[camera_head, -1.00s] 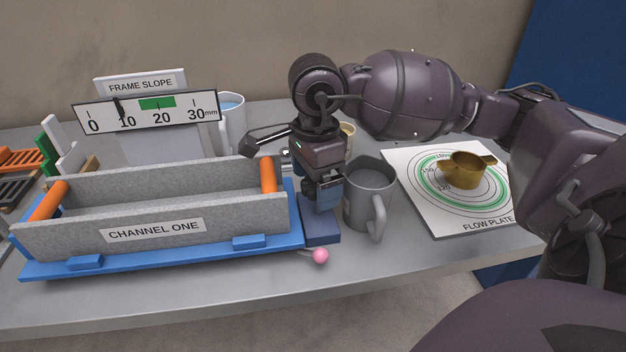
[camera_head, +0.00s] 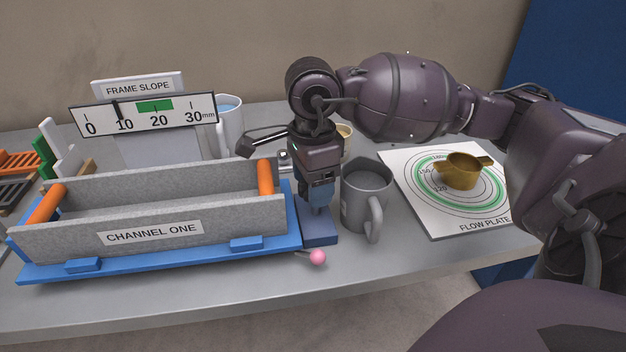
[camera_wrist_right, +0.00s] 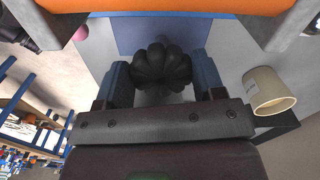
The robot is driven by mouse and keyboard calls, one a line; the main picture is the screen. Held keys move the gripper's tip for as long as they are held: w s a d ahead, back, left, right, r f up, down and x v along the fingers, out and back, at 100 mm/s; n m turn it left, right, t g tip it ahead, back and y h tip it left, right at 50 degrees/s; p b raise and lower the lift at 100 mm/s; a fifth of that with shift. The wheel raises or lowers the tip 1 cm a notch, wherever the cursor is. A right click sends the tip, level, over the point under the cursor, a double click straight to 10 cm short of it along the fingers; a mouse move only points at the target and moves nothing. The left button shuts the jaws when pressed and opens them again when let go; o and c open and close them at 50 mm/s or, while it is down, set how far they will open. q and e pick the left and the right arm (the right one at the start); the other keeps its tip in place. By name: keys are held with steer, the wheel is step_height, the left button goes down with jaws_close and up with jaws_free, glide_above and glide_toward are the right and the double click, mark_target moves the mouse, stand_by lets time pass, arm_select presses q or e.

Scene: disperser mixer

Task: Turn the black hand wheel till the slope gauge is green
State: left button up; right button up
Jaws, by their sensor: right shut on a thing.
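The black hand wheel (camera_wrist_right: 162,66), a lobed knob, sits between the two fingers of my right gripper (camera_wrist_right: 163,78) in the right wrist view. In the head view my right gripper (camera_head: 318,205) points down at the right end of the channel frame and is shut on the wheel, which it hides there. The slope gauge (camera_head: 145,113) is a white scale marked 0 to 30 mm behind the channel. Its black pointer (camera_head: 118,110) stands a little short of 10, left of the green band (camera_head: 155,106). My left gripper is not in view.
The grey channel (camera_head: 150,233), with orange end bars, rests on a blue frame (camera_head: 160,262). A grey mug (camera_head: 366,200) stands close right of my gripper. A white flow plate (camera_head: 420,215) bears a brass cup (camera_head: 462,172). A pink ball (camera_head: 317,257) is near the front edge.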

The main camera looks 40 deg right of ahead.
steer(key=m+p, duration=0.1)
steer(key=m, duration=0.3)
steer(key=shift+w+d+r, duration=0.1)
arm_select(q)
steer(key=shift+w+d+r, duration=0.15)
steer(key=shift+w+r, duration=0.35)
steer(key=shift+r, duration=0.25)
arm_select(e)
steer(key=shift+m, duration=0.6)
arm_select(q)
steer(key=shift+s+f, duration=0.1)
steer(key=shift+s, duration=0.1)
arm_select(e)
steer(key=o, duration=0.9)
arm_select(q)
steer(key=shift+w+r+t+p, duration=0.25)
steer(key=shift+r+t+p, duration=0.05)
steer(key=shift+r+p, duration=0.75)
arm_select(e)
step_height(320, 180, up, 11)
steer(key=shift+f, duration=0.2)
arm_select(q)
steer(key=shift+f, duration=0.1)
